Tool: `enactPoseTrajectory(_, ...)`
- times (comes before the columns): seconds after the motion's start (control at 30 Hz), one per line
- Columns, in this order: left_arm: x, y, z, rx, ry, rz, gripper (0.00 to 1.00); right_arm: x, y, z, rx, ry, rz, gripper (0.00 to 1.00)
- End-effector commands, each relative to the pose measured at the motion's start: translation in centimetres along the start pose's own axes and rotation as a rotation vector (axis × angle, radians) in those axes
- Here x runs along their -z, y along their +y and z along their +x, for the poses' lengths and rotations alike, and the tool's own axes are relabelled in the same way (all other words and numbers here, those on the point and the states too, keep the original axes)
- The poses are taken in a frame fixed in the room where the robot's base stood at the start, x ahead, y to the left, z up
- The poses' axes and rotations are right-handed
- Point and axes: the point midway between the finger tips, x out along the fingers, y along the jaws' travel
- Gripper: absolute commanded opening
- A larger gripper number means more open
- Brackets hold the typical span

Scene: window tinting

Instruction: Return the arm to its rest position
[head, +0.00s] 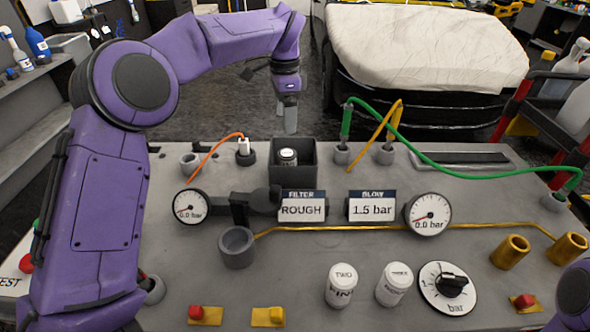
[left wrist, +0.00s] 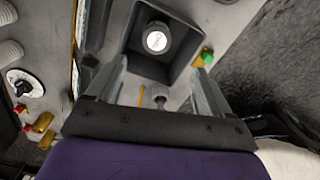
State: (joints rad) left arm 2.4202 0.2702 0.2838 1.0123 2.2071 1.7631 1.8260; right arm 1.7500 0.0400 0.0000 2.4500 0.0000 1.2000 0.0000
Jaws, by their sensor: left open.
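My left arm is purple and reaches in from the left side of the head view, arching over the back of the grey bench panel. Its gripper (head: 289,115) points down at the back edge, above and behind a dark square bin (head: 307,150). A small white-topped canister (head: 288,157) stands in that bin. In the left wrist view the two fingers of the left gripper (left wrist: 160,90) are apart with nothing between them; the bin (left wrist: 192,70) and the canister's white lid (left wrist: 156,41) lie beyond them. My right gripper is out of view; only a purple arm part shows at the lower right.
The grey panel (head: 300,240) carries a ROUGH sign (head: 301,210), a 1.5 bar sign (head: 372,209), gauges, a grey cup (head: 237,247), two white canisters (head: 341,286) and a dial (head: 448,287). A green hose (head: 460,172) arcs across the right. A covered car (head: 425,50) stands behind.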

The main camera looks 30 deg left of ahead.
Motion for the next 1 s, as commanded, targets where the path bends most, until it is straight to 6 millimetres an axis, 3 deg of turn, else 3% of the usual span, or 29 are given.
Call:
enactPoseTrajectory(0.2,0.0,0.0,-2.6,0.000,-0.001,-0.001,0.81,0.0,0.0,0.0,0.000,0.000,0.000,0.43)
enactPoseTrajectory(0.67,0.0,0.0,-2.9,0.000,-0.001,0.000,0.81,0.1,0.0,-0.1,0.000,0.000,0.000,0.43)
enactPoseTrajectory(1.0,0.0,0.0,-9.1,0.000,-0.001,0.000,0.81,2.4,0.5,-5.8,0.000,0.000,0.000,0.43)
